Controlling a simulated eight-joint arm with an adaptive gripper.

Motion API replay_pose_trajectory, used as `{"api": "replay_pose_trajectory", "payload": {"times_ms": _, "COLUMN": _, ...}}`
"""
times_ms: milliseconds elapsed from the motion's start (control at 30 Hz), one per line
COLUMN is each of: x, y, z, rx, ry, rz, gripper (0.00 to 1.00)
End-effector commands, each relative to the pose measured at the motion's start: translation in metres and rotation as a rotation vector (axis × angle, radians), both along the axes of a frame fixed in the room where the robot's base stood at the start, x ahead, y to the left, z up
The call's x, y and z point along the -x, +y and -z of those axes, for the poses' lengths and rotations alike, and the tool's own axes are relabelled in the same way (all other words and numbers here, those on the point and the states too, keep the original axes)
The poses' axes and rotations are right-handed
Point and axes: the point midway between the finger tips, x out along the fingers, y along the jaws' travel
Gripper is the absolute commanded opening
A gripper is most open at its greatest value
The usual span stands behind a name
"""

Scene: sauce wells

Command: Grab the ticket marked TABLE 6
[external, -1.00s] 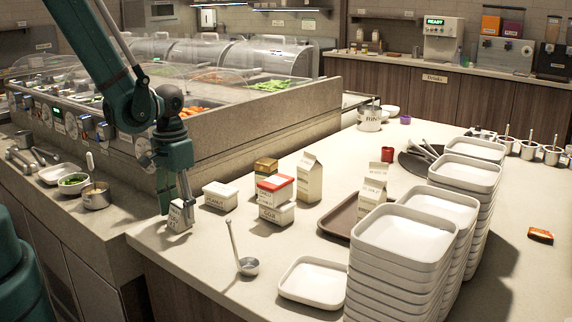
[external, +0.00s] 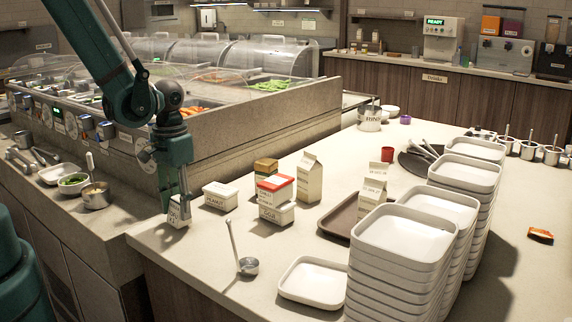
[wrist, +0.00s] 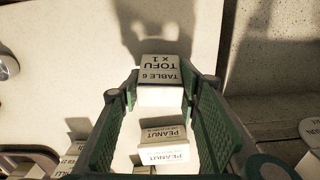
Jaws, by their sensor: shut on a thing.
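The ticket (wrist: 160,72) is a small white block whose label reads TABLE 6, TOFU x 1 in the wrist view. In the external view the ticket (external: 177,219) is at the left front edge of the stone counter, partly covered by a finger. My gripper (external: 178,203) points down over it. In the wrist view my gripper (wrist: 160,88) has its green fingertips on either side of the ticket, shut on it. I cannot tell whether the ticket's base touches the counter.
A white PEANUT tub (external: 220,196) stands just right of the ticket. An EGG tub (external: 276,212), a carton (external: 309,180) and a ladle (external: 247,265) are farther right. The food bar (external: 240,130) rises behind. Stacked white trays (external: 405,240) stand at front right.

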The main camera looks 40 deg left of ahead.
Motion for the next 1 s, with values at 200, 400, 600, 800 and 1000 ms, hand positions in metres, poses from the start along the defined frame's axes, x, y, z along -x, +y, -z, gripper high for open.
{"api": "replay_pose_trajectory", "payload": {"times_ms": 200, "x": 0.0, "y": 0.0, "z": -0.023, "rx": 0.0, "ry": 0.0, "rz": 0.0, "gripper": 0.21}}
{"api": "replay_pose_trajectory", "payload": {"times_ms": 400, "x": 0.001, "y": 0.0, "z": -0.047, "rx": 0.0, "ry": 0.0, "rz": 0.0, "gripper": 0.21}}
{"api": "replay_pose_trajectory", "payload": {"times_ms": 600, "x": 0.001, "y": 0.0, "z": -0.069, "rx": 0.0, "ry": 0.0, "rz": 0.0, "gripper": 0.21}}
{"api": "replay_pose_trajectory", "payload": {"times_ms": 800, "x": 0.0, "y": 0.0, "z": -0.083, "rx": 0.0, "ry": 0.0, "rz": 0.0, "gripper": 0.21}}
{"api": "replay_pose_trajectory", "payload": {"times_ms": 1000, "x": 0.0, "y": 0.0, "z": -0.087, "rx": 0.0, "ry": 0.0, "rz": 0.0, "gripper": 0.21}}
